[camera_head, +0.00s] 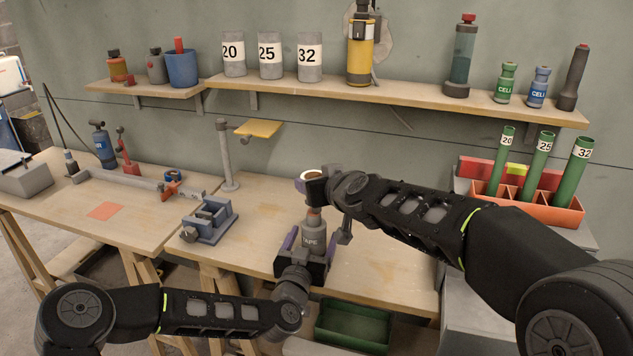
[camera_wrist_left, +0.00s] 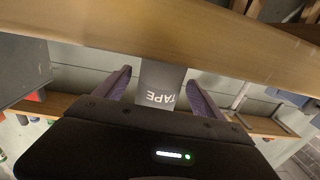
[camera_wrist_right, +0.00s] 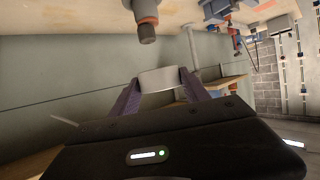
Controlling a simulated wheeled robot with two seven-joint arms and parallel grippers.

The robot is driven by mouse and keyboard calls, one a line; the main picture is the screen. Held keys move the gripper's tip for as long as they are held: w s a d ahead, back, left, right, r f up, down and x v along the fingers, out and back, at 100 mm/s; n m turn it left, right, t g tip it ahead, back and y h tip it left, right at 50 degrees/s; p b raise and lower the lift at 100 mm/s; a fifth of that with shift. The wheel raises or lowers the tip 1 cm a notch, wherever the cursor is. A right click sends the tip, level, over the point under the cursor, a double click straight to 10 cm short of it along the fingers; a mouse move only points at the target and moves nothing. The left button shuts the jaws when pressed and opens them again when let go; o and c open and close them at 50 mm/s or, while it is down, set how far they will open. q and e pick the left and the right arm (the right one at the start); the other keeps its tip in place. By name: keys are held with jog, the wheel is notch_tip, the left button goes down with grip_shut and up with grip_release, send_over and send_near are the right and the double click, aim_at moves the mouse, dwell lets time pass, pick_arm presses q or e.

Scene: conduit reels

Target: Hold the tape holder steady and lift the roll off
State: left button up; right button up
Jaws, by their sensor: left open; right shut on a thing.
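The tape holder (camera_head: 314,232), a grey cylinder marked TAPE with an orange band and a narrower top, stands upright near the bench's front edge. My left gripper (camera_head: 307,250) is around its lower part, with its fingers apart on either side. In the left wrist view the holder (camera_wrist_left: 160,88) shows between the open fingers. My right gripper (camera_wrist_right: 160,82) is shut on the pale roll (camera_wrist_right: 161,78), a ring held by its outer sides. The roll (camera_head: 312,175) is above the holder's top. In the right wrist view the holder's tip (camera_wrist_right: 147,32) is clear of the roll.
A grey-blue vise (camera_head: 208,222) stands left of the holder, and a grey post with a small yellow shelf (camera_head: 259,129) is behind. An orange rack (camera_head: 545,205) of green tubes is at the right. A wall shelf (camera_head: 420,97) runs above.

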pick_arm(q)
jog(key=v, duration=0.8)
jog(key=shift+s, duration=0.2)
